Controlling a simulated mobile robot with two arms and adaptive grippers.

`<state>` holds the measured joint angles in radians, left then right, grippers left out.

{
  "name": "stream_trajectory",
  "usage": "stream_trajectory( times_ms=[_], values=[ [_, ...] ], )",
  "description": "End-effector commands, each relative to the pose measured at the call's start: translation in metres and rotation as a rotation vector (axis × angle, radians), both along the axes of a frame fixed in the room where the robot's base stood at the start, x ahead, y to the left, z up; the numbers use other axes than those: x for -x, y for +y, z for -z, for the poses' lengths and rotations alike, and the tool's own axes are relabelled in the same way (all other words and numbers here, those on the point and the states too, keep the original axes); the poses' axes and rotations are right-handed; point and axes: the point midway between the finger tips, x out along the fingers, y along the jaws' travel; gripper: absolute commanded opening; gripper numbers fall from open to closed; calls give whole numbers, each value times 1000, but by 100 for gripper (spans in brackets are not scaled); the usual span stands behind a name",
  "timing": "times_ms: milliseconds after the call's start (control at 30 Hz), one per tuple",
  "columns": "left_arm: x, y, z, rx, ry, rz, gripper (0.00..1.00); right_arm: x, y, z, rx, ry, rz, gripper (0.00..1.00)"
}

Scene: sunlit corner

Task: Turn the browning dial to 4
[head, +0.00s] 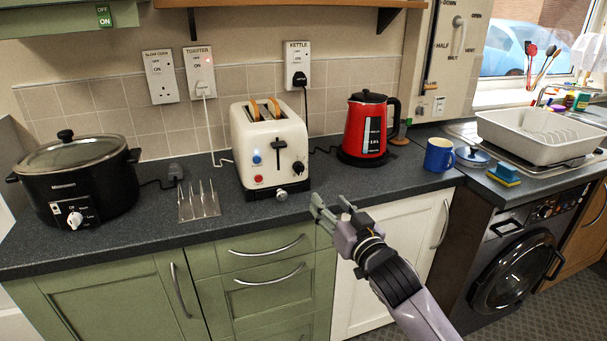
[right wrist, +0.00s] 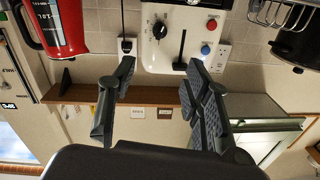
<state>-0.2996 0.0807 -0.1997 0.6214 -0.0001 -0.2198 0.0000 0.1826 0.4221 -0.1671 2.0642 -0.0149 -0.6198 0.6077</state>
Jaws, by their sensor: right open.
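The cream toaster (head: 262,150) stands on the counter with two slices of bread in its top slots. Its black browning dial (head: 298,167) is at the lower right of the front, beside the black lever (head: 279,165). In the right wrist view, which looks upside down, the dial (right wrist: 160,29) shows with small marks around it, too small to read. My right gripper (head: 331,207) is open and empty, in front of the counter edge, to the right of and below the dial, apart from it. My left gripper is not in view.
A red kettle (head: 368,130) stands right of the toaster, and a blue mug (head: 438,156) further right. A metal rack (head: 199,203) and a black slow cooker (head: 80,180) are on the left. The counter in front of the kettle is clear.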

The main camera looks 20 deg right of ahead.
Motion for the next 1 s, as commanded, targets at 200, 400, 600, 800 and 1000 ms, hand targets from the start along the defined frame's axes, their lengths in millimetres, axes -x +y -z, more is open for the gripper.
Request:
stream_trajectory(
  times_ms=[200,400,600,800,1000],
  values=[
    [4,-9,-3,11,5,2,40,-35,3,-1,1,0,1,45],
    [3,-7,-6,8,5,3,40,-74,7,-1,1,1,1,45],
    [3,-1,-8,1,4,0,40,-109,10,-1,1,0,1,45],
    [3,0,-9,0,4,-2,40,-141,13,0,2,2,1,45],
    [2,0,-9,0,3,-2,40,-161,15,0,1,1,1,45]
  ],
)
